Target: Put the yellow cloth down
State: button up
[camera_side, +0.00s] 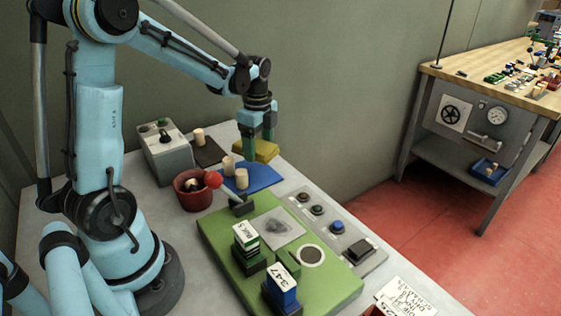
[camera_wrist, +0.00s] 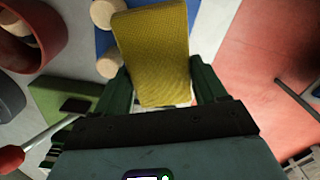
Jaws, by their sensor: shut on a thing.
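The yellow cloth (camera_side: 262,150) is a flat folded piece held between the fingers of my gripper (camera_side: 262,147), above the far right edge of the table. In the wrist view the cloth (camera_wrist: 155,50) fills the space between the two dark green fingers of my gripper (camera_wrist: 163,88), which is shut on it. Below the cloth is a blue mat (camera_side: 258,178). In the side view the cloth appears raised above the mat; whether any edge touches it is hard to tell.
A grey control box (camera_side: 165,155) stands at the back.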

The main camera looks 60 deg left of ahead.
aim_at(260, 146)
jog(key=shift+f, duration=0.6)
jog(key=o, duration=1.4)
notch_tip(260, 146, up, 12)
jog(key=s+d+f+n+t, duration=0.1)
jog(key=s+d+n+t, duration=0.2)
jog(key=d+n, duration=0.3)
jog(key=s+d+f+n+t, duration=0.2)
jog(key=s+d+n+t, duration=0.1)
jog(key=d+n, duration=0.4)
jog(key=shift+s+d+f+t, duration=0.3)
jog(key=shift+d+t, duration=0.3)
jog(key=shift+d, duration=0.75)
